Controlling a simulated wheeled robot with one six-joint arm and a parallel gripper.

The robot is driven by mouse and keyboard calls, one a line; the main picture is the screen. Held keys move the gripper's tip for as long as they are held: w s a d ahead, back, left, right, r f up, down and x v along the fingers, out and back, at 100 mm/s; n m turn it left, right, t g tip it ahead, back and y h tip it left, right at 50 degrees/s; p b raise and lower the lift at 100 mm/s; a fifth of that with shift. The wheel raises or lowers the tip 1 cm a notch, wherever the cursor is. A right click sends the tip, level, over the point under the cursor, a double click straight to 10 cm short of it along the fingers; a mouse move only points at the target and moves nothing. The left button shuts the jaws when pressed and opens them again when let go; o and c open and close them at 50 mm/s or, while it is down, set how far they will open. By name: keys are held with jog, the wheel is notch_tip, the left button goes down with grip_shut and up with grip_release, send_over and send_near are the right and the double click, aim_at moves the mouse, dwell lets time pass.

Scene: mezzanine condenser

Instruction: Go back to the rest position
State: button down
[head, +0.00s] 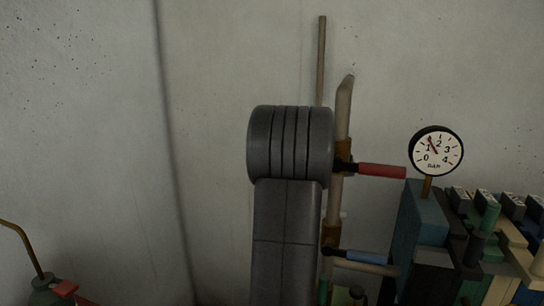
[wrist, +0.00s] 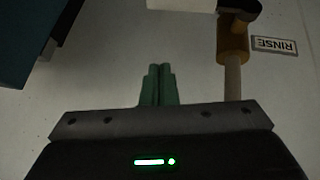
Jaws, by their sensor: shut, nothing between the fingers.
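My gripper (wrist: 160,72) shows in the wrist view. Its two green fingers are together, with nothing between them. They point at a bare pale wall (wrist: 185,60), and I cannot tell how far off it is. I cannot make out the fingers in the head view.
A pipe (head: 343,112) carries a red-handled valve (head: 381,170) and a blue-handled valve (head: 366,257). A round gauge (head: 436,152) stands above a teal block (head: 424,217). A spouted can (head: 50,292) is lower left. The wrist view shows a brass fitting (wrist: 233,38) and an upside-down RINSE label (wrist: 275,46).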

notch_tip(320, 180, down, 9)
jog(key=shift+r, duration=0.15)
jog(key=shift+r+p, duration=0.3)
jog(key=shift+r, duration=0.05)
